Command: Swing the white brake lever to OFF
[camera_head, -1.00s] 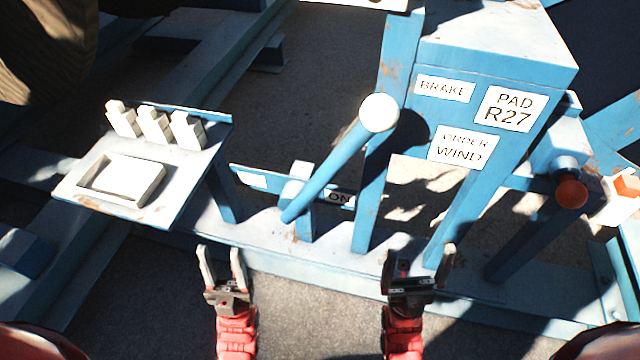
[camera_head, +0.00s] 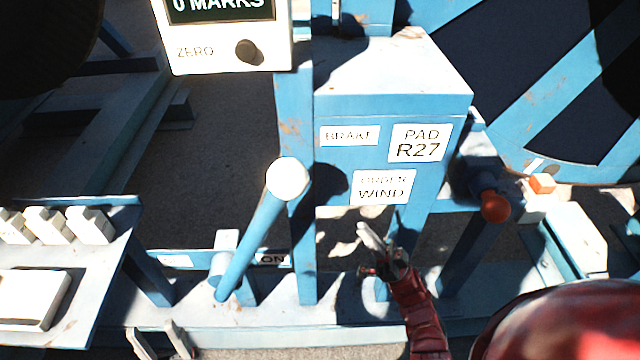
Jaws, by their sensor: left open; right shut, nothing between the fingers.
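The brake lever is a blue bar with a white round knob (camera_head: 287,178). It leans up and to the right from its pivot near a blue crossbar. An ON label (camera_head: 272,259) shows on the crossbar to the right of the pivot, partly covered. A pale plate (camera_head: 175,261) sits to the left, with no readable text. My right gripper (camera_head: 366,238) is shut and empty, to the right of the lever and below the knob in the picture, apart from it. My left gripper (camera_head: 158,338) is open and empty at the bottom edge, below the lever's pivot.
A blue box (camera_head: 390,105) with BRAKE, PAD R27 and ORDER WIND labels stands right of the knob. A counter display (camera_head: 225,60) hangs above. A panel with white switches (camera_head: 90,225) is at left. An orange knob (camera_head: 494,206) sticks out at right.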

